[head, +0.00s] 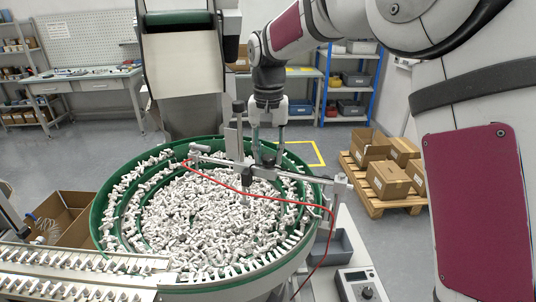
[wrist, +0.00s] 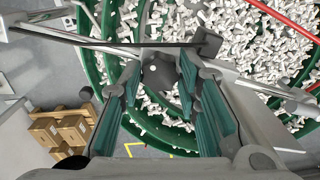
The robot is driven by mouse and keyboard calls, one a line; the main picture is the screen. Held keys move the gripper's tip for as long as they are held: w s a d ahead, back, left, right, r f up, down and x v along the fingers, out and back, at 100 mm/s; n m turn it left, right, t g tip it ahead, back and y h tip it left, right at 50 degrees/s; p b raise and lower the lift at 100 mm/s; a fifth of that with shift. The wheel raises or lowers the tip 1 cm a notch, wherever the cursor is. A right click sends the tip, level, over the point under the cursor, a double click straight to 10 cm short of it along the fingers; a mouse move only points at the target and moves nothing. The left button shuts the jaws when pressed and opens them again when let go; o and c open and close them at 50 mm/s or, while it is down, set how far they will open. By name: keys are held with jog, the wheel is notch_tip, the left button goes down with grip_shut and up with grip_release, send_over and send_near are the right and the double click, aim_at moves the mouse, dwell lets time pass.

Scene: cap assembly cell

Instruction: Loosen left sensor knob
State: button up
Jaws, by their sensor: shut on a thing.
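My gripper (head: 267,158) points down over the bowl feeder, at the sensor bar (head: 305,176) that crosses above it. In the wrist view its green-padded fingers stand on both sides of a dark knob (wrist: 160,74) with a small white spot. The fingers are shut on this knob, which sits on the bar's clamp. In the head view the knob is small and partly hidden between the fingertips. I cannot tell from the views whether it has turned.
The green-rimmed bowl (head: 103,215) is full of small white parts. A red cable (head: 265,192) loops over it. An upright post (head: 233,140) stands just left of my gripper. A feed track (head: 75,262) runs front left. Cardboard boxes on a pallet (head: 385,202) stand to the right.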

aim_at(269, 157)
jog(key=n+b, duration=0.1)
jog(key=n, duration=0.4)
jog(key=shift+n, duration=0.3)
jog(key=n, duration=0.5)
jog(key=shift+d+b, duration=0.1)
jog(key=shift+b, duration=0.2)
jog(key=shift+r, duration=0.1)
jog(key=o, duration=1.1)
jog(key=shift+o, duration=0.2)
notch_tip(269, 157, up, 12)
